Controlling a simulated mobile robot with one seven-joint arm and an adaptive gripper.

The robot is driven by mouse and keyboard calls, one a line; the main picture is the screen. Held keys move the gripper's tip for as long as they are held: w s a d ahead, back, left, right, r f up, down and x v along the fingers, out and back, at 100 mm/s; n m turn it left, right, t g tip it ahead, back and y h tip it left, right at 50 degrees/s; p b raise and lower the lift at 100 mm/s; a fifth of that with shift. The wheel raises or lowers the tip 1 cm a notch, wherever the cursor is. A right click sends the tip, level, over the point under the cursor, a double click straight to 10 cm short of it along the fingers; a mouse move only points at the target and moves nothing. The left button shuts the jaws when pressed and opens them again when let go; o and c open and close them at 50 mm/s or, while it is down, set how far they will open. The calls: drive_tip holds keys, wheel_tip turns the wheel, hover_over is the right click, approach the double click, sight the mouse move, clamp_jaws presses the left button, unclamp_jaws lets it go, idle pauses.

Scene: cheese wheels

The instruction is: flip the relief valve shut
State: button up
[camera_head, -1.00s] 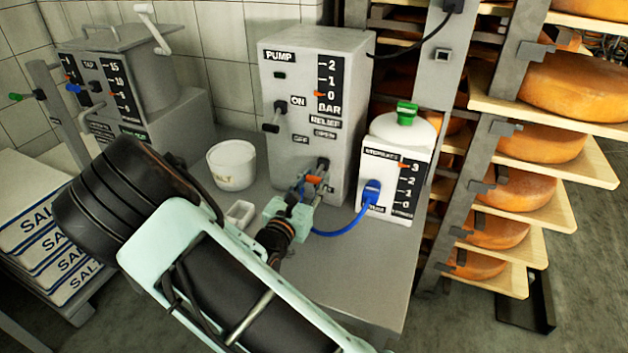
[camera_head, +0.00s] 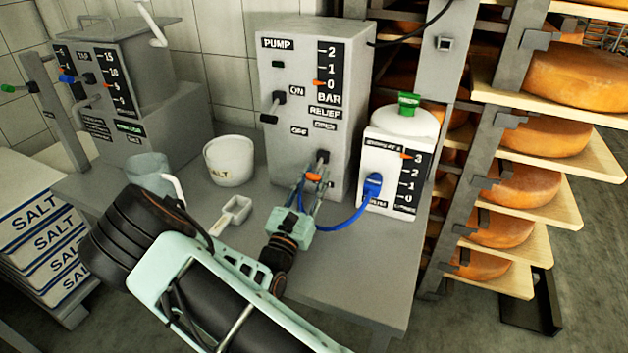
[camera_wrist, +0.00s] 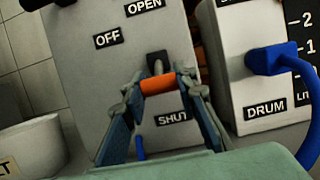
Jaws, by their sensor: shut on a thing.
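The relief valve is on the lower front of the grey pump box (camera_head: 284,165). Its orange-tipped lever (camera_head: 313,177) shows below the RELIEF and OPEN labels. In the wrist view the orange handle (camera_wrist: 158,87) lies between the OPEN label (camera_wrist: 145,6) above and the SHUT label (camera_wrist: 173,117) just below. My gripper (camera_head: 309,184) comes from below and in front, its fingers shut on the orange handle. In the wrist view my gripper (camera_wrist: 160,84) has one finger on each side of the handle. The lever's exact angle is hard to tell.
A blue hose (camera_head: 345,223) runs close to my gripper's right, to the blue fitting (camera_head: 373,186) on the white drum unit. A white salt tub (camera_head: 229,162), a scoop (camera_head: 234,213) and a clear jug (camera_head: 150,172) stand left. The front right of the table is bare.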

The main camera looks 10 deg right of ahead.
drive_tip(key=o, duration=1.2)
drive_tip(key=v, duration=0.7)
drive_tip(key=shift+s+a, duration=0.15)
drive_tip(key=shift+s, duration=0.05)
